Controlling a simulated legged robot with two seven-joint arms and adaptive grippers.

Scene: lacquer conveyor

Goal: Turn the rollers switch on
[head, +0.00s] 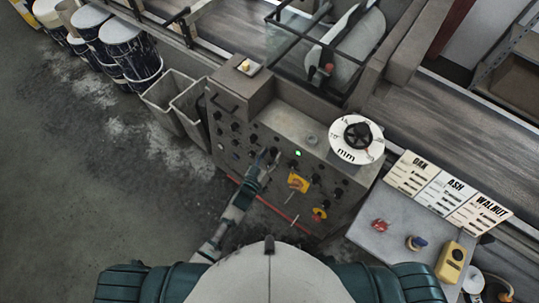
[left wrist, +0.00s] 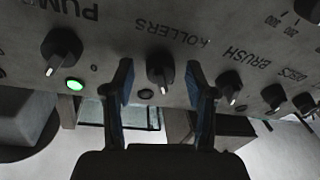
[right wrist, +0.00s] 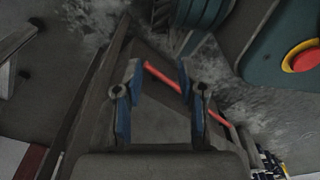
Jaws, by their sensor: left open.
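The rollers switch (left wrist: 160,70) is a black knob with a pale pointer, under the ROLLERS lettering in the left wrist view. Its pointer faces down in that picture, and the small lamp (left wrist: 146,94) beside it is dark. My left gripper (left wrist: 162,88) is open, with one finger on each side of the knob; I cannot tell whether they touch it. In the head view my left gripper (head: 268,160) is at the face of the grey control panel (head: 230,162) and partly hides the knobs there. My right gripper (right wrist: 158,88) is open and empty.
The pump knob (left wrist: 60,47) is beside the rollers switch, with its green lamp (left wrist: 74,85) lit. The brush knob (left wrist: 229,83) is close on the other side. A yellow tag (head: 298,183) and a red-and-yellow button (head: 319,215) are on the panel. Grey bins (head: 165,92) stand left.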

